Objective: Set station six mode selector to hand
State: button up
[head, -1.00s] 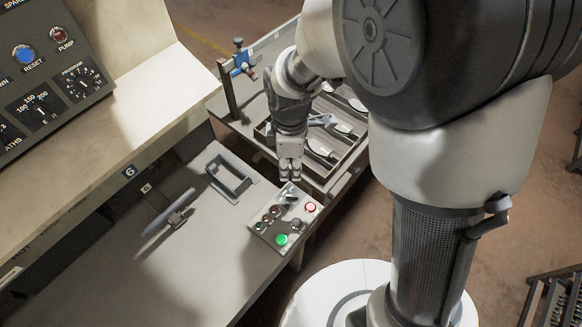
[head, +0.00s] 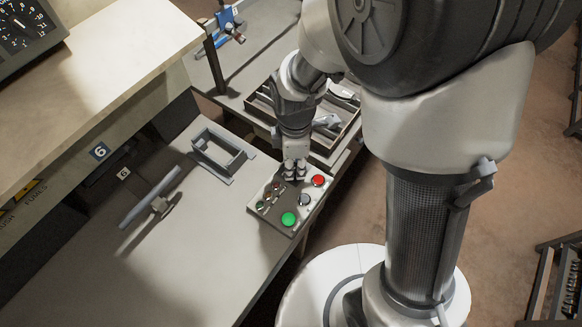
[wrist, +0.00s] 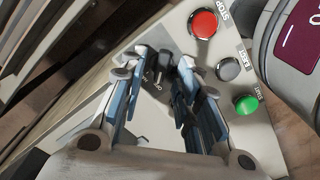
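The station six control panel (head: 284,206) lies on the bench's right corner, below the "6" label (head: 100,151). In the wrist view, the black mode selector knob (wrist: 158,70) stands on the pale panel face, with partly hidden lettering beside it. My gripper (head: 295,174) points down at the panel's far side and hides the knob in the head view. In the wrist view my gripper (wrist: 157,74) has its fingers apart, one on each side of the knob. A gap shows on the left; whether the right fingertip touches the knob I cannot tell.
A grey frame fixture (head: 222,153) and a lever (head: 150,197) stand further left.

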jog(key=shift+f, duration=0.35)
grip_shut()
dwell(0.3)
